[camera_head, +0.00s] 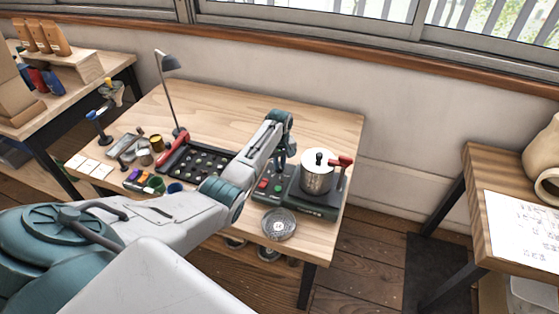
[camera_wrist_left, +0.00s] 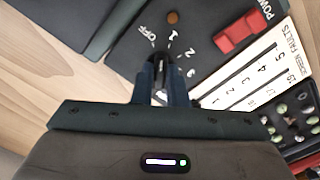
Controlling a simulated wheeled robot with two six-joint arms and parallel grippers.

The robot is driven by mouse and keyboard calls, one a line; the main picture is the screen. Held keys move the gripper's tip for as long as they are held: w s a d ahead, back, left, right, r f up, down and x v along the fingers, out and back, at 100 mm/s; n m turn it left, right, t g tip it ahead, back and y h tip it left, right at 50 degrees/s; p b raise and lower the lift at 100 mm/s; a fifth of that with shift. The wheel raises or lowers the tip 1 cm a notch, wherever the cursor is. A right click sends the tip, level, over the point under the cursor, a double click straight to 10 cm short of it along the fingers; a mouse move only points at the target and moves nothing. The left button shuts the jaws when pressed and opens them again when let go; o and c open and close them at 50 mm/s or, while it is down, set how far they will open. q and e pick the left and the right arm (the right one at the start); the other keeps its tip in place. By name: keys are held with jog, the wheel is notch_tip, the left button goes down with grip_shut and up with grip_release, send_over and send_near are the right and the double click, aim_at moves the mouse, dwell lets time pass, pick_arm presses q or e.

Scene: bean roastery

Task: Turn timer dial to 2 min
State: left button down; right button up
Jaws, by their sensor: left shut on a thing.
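The timer dial is mostly hidden between the fingers of my left gripper (camera_wrist_left: 161,72); its pointer cannot be made out. Printed marks OFF, 1, 2 and 3 (camera_wrist_left: 182,54) fan around it on the dark panel (camera_wrist_left: 195,25) in the left wrist view. My left gripper is shut on the dial. In the head view, the left gripper (camera_head: 281,158) reaches down to the left part of the dark green machine (camera_head: 312,208), and the dial itself is hidden there. The right gripper is not in view.
A metal canister (camera_head: 317,174) and a red handle (camera_head: 341,161) stand on the machine. Its red switch (camera_wrist_left: 241,31) is beside the dial marks. A white numbered card (camera_wrist_left: 245,80) and a bean tray (camera_wrist_left: 292,115) lie close by. A round dish (camera_head: 279,224) sits in front.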

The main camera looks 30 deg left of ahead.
pick_arm(q)
jog(key=m+p, duration=0.1)
jog(key=m, duration=0.4)
jog(key=shift+r+m+p, duration=0.1)
jog(key=shift+m+p, duration=0.2)
jog(key=shift+p, duration=0.1)
jog(key=m, duration=0.4)
jog(key=shift+p, duration=0.4)
jog(key=shift+m, duration=0.9)
jog(key=c, duration=1.4)
grip_release()
jog(key=shift+c, duration=0.2)
jog(key=shift+r, duration=0.5)
notch_tip(320, 180, up, 10)
jog(key=b, duration=0.1)
jog(key=shift+f, duration=0.15)
